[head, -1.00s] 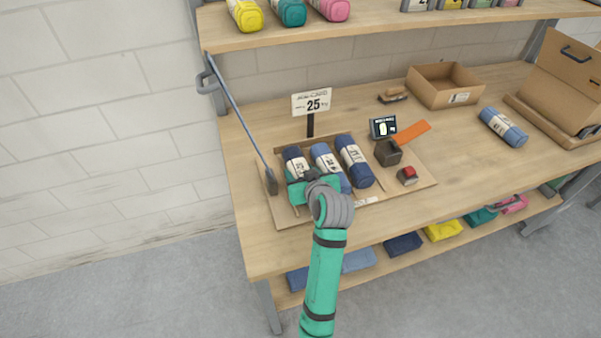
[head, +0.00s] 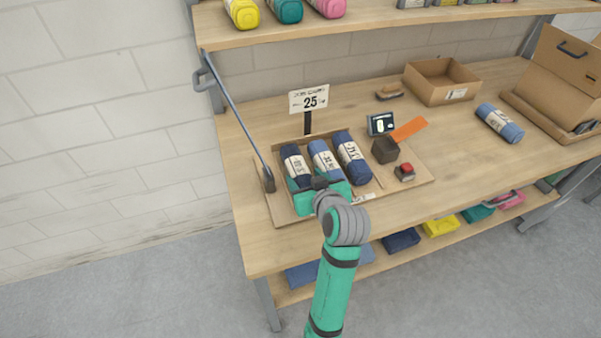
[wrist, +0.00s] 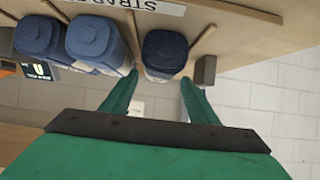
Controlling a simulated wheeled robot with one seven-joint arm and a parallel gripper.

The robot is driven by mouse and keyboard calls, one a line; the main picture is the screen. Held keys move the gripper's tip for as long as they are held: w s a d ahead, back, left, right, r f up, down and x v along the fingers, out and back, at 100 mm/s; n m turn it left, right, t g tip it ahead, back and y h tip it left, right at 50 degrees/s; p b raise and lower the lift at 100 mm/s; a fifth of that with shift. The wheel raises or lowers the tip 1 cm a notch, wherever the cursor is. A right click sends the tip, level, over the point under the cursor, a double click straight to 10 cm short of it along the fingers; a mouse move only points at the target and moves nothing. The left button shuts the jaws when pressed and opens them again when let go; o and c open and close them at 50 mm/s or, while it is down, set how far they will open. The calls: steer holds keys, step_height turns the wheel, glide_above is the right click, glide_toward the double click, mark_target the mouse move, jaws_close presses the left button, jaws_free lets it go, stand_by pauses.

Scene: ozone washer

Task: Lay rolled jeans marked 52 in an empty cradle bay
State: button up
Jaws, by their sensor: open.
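Three rolled jeans lie side by side in the wooden cradle (head: 283,217): a dark navy roll (head: 296,163) at left, a lighter blue roll (head: 322,154) in the middle and a navy roll (head: 351,158) at right. Their paper bands carry marks too small to read. My gripper (head: 318,190) is open at the front of the cradle, hiding the near ends of the left and middle rolls. In the wrist view, its fingers (wrist: 160,80) stand either side of the end of one dark roll (wrist: 165,53); contact cannot be told. Another blue roll (head: 499,123) lies on the table at right.
A sign reading 25 (head: 309,99) stands behind the cradle. A long grey-blue rod (head: 240,122) slants along its left side. A dark block (head: 384,150) and a red-topped item (head: 405,172) sit at right. An open cardboard box (head: 440,83) stands behind; table is clear front right.

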steer(key=shift+v, duration=2.3)
